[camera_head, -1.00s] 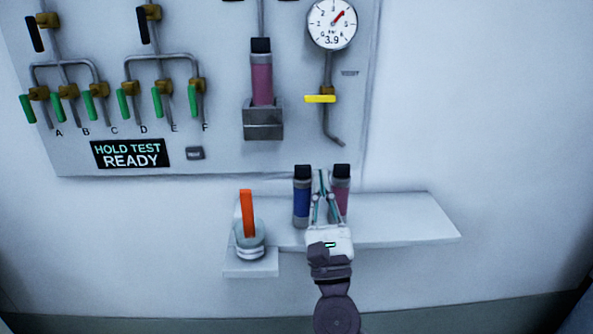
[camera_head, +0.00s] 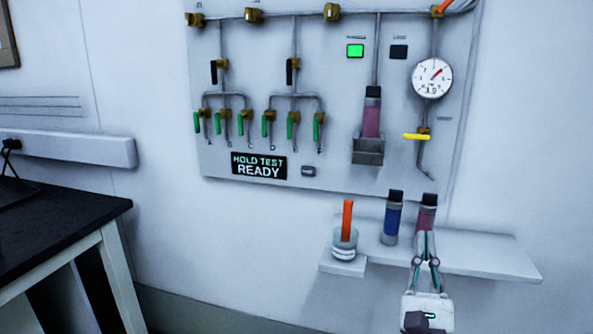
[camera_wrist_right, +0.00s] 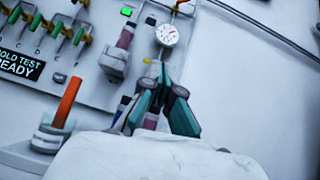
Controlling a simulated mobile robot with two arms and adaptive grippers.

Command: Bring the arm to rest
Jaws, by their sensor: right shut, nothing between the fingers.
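My right gripper (camera_head: 426,236) is shut and empty, in front of the shelf in the head view. Its fingertips overlap the lower part of a pink column (camera_head: 428,214) with a dark cap; I cannot tell whether they touch. A blue column (camera_head: 393,218) stands upright just left of it. In the right wrist view the gripper (camera_wrist_right: 161,68) shows large, its fingers together, with the columns partly hidden behind them. My left gripper is in neither view.
A white wall shelf (camera_head: 490,258) carries the columns and a jar (camera_head: 344,245) with an orange stick. Above hangs a panel (camera_head: 225,100) with valves, a gauge (camera_head: 432,78) and a pink column in a holder (camera_head: 367,152). A dark table (camera_head: 60,225) stands at left. The wall right of the shelf is clear.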

